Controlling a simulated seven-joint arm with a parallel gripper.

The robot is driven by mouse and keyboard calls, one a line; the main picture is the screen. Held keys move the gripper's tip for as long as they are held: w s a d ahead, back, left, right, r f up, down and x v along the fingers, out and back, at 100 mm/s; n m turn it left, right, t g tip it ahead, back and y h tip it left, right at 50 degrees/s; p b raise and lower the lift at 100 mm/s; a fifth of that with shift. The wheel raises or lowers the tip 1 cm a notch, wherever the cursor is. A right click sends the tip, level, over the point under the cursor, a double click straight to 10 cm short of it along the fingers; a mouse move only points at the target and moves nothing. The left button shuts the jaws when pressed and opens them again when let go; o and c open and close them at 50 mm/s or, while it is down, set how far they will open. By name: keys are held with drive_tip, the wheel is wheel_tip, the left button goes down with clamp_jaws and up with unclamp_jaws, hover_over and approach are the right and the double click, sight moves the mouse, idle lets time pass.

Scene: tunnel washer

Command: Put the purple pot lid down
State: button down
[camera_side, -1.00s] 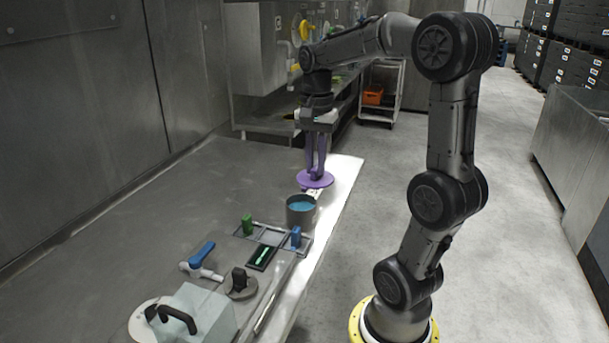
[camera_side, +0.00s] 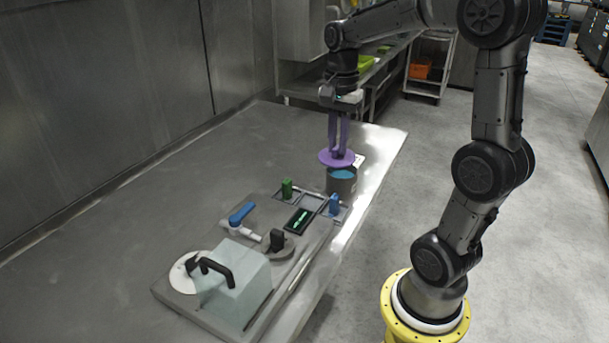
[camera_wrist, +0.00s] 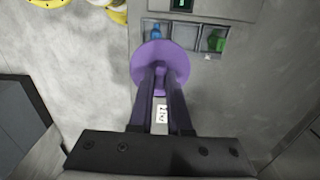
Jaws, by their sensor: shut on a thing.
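The purple pot lid (camera_side: 328,158) is a flat round disc, roughly level, held just above and slightly behind the grey pot (camera_side: 342,187) in the side view. The pot's blue inside (camera_side: 342,174) still shows in front of the lid. My gripper (camera_side: 340,152) points down and is shut on the top of the lid. The wrist view shows the lid (camera_wrist: 143,68) at the fingertips (camera_wrist: 162,68); the pot does not show there, and the lid hides what lies beneath.
A panel with a green block (camera_side: 287,187), blue block (camera_side: 334,204), dark display (camera_side: 299,219), blue-handled valve (camera_side: 241,213) and clear box with black handle (camera_side: 233,285) stands in front. A white label (camera_wrist: 162,114) lies on the table. The table's left side is clear.

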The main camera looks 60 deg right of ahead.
drive_tip(key=w+d+f, duration=0.2)
drive_tip(key=w+f, duration=0.1)
drive_tip(key=w, duration=0.1)
drive_tip(key=w+d+f, duration=0.2)
drive_tip(key=w+f, duration=0.1)
drive_tip(key=w+d+f, duration=0.2)
drive_tip(key=w+f, duration=0.1)
drive_tip(key=w, duration=0.1)
drive_tip(key=shift+w+f, duration=0.1)
drive_tip(key=shift+w, duration=0.2)
drive_tip(key=shift+w+f, duration=0.15)
drive_tip(key=shift+f, duration=0.05)
drive_tip(key=shift+w+d+f, duration=0.1)
drive_tip(key=shift+w+f, duration=0.05)
drive_tip(key=shift+f, duration=0.8)
drive_tip(key=shift+w+d+f, duration=0.1)
drive_tip(key=shift+f, duration=0.85)
drive_tip(key=shift+f, duration=0.2)
drive_tip(key=c, duration=0.9)
unclamp_jaws()
drive_tip(key=shift+o, duration=0.2)
drive_tip(key=shift+r, duration=0.15)
